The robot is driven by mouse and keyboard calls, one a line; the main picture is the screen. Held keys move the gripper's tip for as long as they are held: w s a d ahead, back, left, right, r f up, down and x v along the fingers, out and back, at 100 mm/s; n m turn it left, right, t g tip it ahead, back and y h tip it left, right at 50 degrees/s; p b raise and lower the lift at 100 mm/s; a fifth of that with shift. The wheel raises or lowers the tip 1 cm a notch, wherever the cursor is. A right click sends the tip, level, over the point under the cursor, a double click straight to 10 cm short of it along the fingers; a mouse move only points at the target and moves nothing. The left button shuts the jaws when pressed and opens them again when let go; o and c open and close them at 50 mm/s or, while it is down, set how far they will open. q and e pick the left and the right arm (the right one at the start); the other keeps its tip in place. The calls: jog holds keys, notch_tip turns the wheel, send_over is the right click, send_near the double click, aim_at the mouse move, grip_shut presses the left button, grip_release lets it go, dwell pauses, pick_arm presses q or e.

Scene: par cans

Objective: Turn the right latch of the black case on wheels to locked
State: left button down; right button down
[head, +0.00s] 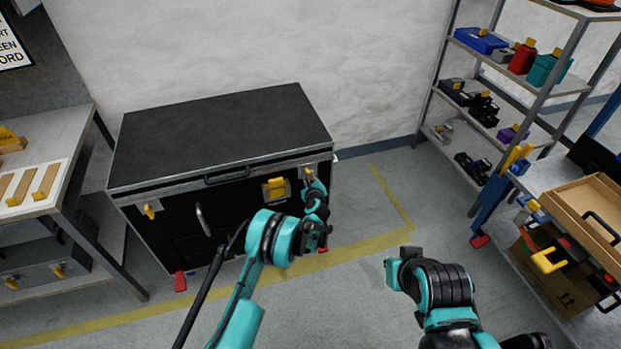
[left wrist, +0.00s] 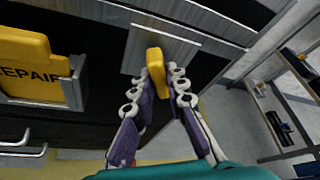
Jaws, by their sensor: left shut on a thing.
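The black case (head: 220,134) stands on the floor against the wall with its lid closed. Its right latch, a yellow handle on a metal plate, shows at the front right corner (head: 309,173) and in the left wrist view (left wrist: 157,68). My left gripper (head: 314,184) is at this latch; in the left wrist view its two fingers (left wrist: 159,84) are shut on the yellow handle from both sides. The fingers partly hide the latch in the head view. The yellow left latch (head: 150,211) hangs at the case's front left. My right gripper (head: 392,268) is low over the floor, away from the case; its fingers are unclear.
A yellow repair tag (left wrist: 30,62) in a holder sits left of the right latch. A workbench (head: 60,150) stands close to the case's left. A shelf rack (head: 510,85) and a table with a wooden tray (head: 585,215) stand at right. Floor right of the case is clear.

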pick_arm(q)
jog(key=m+y, duration=0.1)
jog(key=m, duration=0.1)
jog(key=m+g+y, duration=0.1)
jog(key=m, duration=0.1)
jog(key=shift+d+y, duration=0.15)
jog(key=shift+y, duration=0.15)
jog(key=shift+m, duration=0.3)
dwell(0.3)
jog(key=c, duration=1.5)
grip_release()
jog(key=shift+c, duration=0.2)
jog(key=v, duration=1.2)
jog(key=shift+w+d+r, duration=0.1)
jog(key=shift+w+r, duration=0.05)
jog(key=shift+r, duration=0.05)
